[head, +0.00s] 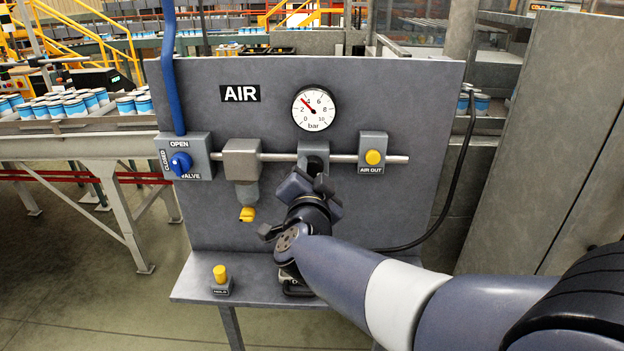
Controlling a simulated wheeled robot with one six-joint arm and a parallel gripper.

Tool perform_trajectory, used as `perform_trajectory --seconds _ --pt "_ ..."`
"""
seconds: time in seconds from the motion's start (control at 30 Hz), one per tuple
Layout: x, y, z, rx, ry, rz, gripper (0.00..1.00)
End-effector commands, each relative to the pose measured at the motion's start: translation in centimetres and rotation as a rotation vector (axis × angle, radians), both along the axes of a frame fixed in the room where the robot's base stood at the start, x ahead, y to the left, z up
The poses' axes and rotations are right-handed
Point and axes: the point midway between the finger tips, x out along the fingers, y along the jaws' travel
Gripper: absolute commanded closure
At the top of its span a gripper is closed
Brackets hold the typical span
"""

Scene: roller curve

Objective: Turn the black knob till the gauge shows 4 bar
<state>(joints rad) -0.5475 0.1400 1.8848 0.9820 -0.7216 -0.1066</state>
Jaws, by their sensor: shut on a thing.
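The round white gauge (314,108), marked in bar from 0 to 10, is on the grey panel below the top edge. Its red needle points up and left, between 2 and 4, nearer 4. The grey regulator body (314,149) sits on the pipe below the gauge. My gripper (315,174) is just under this body, shut around the place of the black knob. The knob itself is hidden by my gripper and wrist.
A blue valve knob (180,163) is at the left, a filter (241,160) beside it, and a yellow AIR OUT button (373,157) close right of my gripper. A yellow-topped HOLD block (220,279) stands on the shelf (195,281). A black cable (456,172) hangs at the right.

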Motion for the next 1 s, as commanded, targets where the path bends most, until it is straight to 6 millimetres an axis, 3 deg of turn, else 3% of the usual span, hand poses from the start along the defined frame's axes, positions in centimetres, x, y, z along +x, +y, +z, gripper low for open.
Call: perform_trajectory --seconds 0.43,0.47,0.7,1.0 --pt "0.0 0.01 -0.04 0.011 0.001 0.0 0.86" --pt "0.0 0.01 -0.04 0.011 0.001 0.0 0.61" --pt "0.0 0.01 -0.02 0.011 0.001 0.0 0.42" --pt "-0.25 0.03 0.01 0.011 0.0 0.0 0.41"
